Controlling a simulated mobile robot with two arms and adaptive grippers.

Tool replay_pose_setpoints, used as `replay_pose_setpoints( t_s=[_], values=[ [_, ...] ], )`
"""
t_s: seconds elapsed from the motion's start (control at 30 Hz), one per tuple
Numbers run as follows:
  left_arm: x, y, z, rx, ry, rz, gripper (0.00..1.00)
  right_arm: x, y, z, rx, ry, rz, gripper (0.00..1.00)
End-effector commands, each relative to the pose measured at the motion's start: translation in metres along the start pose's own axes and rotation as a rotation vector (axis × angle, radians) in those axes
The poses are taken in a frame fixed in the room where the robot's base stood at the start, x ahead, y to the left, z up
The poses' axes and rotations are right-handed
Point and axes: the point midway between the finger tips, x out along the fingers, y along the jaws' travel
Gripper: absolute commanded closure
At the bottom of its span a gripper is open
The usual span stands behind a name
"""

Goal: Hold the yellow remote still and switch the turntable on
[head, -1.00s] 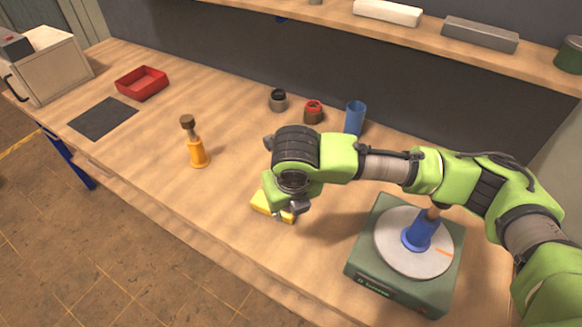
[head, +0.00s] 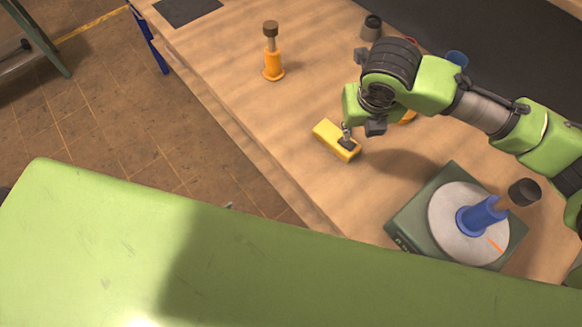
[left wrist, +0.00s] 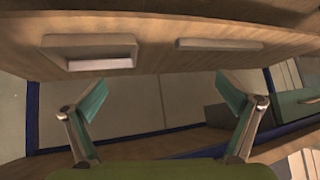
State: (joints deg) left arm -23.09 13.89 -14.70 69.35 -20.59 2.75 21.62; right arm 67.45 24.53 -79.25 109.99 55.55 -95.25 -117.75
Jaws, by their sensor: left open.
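The yellow remote (head: 330,135) lies on the bench in the head view. My right gripper (head: 347,138) is at its right end, with a fingertip over a dark patch there. Whether its fingers are closed around the remote cannot be told. The turntable is a green box (head: 406,225) with a pale round disc (head: 445,215), to the right of the remote. My left gripper (left wrist: 160,88) is open and empty in the left wrist view, and out of the head view.
An orange-handled tool (head: 273,65) stands upright left of the remote. A dark mat (head: 188,8) and a dark-topped jar (head: 371,28) are farther back. My green arm covers the lower head view and the bench's near edge. The left wrist view shows blue frame bars (left wrist: 175,138).

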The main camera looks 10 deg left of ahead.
Motion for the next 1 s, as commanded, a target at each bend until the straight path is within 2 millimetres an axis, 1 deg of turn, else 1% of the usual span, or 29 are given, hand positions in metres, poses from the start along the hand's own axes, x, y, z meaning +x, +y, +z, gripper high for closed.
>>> replay_pose_setpoints(
  t_s=[0.03, 0.07, 0.1, 0.13, 0.17, 0.2, 0.27, 0.3, 0.4, 0.53, 0.6, 0.7, 0.77, 0.87, 1.0],
  values=[
    [-0.005, 0.001, -0.031, 0.019, 0.072, 0.019, 0.0, 0.0, 0.0, 0.0, 0.0, 0.0, 0.0, 0.72],
    [-0.008, 0.004, -0.049, 0.027, 0.113, 0.032, 0.0, 0.0, 0.0, 0.0, 0.0, 0.0, 0.0, 0.72],
    [-0.013, 0.007, -0.072, 0.038, 0.166, 0.05, 0.0, 0.0, 0.0, 0.0, 0.0, 0.0, 0.0, 0.72],
    [-0.018, 0.009, -0.089, 0.046, 0.206, 0.064, 0.0, 0.0, 0.0, 0.0, 0.0, 0.0, 0.0, 0.72],
    [-0.023, 0.013, -0.106, 0.056, 0.245, 0.08, 0.0, 0.0, 0.0, 0.0, 0.0, 0.0, 0.0, 0.72],
    [-0.032, 0.018, -0.128, 0.067, 0.295, 0.102, 0.0, 0.0, 0.0, 0.0, 0.0, 0.0, 0.0, 0.72],
    [-0.045, 0.027, -0.159, 0.083, 0.366, 0.138, 0.0, 0.0, 0.0, 0.0, 0.0, 0.0, 0.0, 0.72],
    [-0.055, 0.034, -0.177, 0.094, 0.411, 0.163, 0.0, 0.0, 0.0, 0.0, 0.0, 0.0, 0.0, 0.72],
    [-0.079, 0.051, -0.216, 0.119, 0.502, 0.221, 0.0, 0.0, 0.0, 0.0, 0.0, 0.0, 0.0, 0.72],
    [-0.105, 0.066, -0.25, 0.137, 0.585, 0.28, 0.0, 0.0, 0.0, 0.0, 0.0, 0.0, 0.0, 0.72],
    [-0.109, 0.066, -0.266, 0.094, 0.608, 0.294, 0.0, 0.0, 0.0, 0.0, 0.0, 0.0, 0.0, 0.72],
    [-0.113, 0.067, -0.277, 0.062, 0.624, 0.308, 0.0, 0.0, 0.0, 0.0, 0.0, 0.0, 0.0, 0.72],
    [-0.112, 0.068, -0.282, 0.055, 0.629, 0.311, 0.0, 0.0, 0.0, 0.0, 0.0, 0.0, 0.0, 0.72],
    [-0.105, 0.07, -0.288, 0.052, 0.631, 0.311, 0.0, 0.0, 0.0, 0.0, 0.0, 0.0, 0.0, 0.72],
    [-0.087, 0.077, -0.303, 0.052, 0.632, 0.311, 0.0, 0.0, 0.0, 0.0, 0.0, 0.0, 0.0, 0.72]
  ],
)
